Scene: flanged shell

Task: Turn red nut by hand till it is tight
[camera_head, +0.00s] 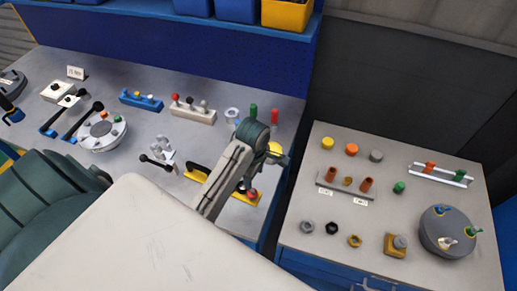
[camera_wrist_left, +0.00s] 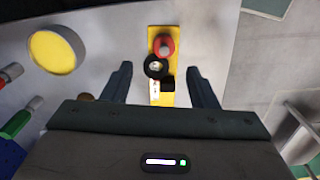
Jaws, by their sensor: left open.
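The red nut (camera_wrist_left: 163,46) sits on a yellow base plate (camera_wrist_left: 154,94), with a grey stud end at its centre. A black ring (camera_wrist_left: 155,67) lies just below it in the left wrist view. My left gripper (camera_wrist_left: 159,71) is open, its two dark fingers on either side of the yellow plate. The red nut shows slightly beyond the fingertips, and no contact is visible. In the head view the red nut (camera_head: 252,194) is at the end of my left arm, beside my left gripper (camera_head: 245,188), which partly hides the plate. My right gripper is not in view.
A yellow round cap (camera_wrist_left: 52,52) and red and green cylinders stand near the plate. Levers, a round flanged unit (camera_head: 102,131) and coloured blocks stand on the left bench. The right table (camera_head: 310,205) holds loose nuts, a rack and a grey round shell (camera_head: 447,238).

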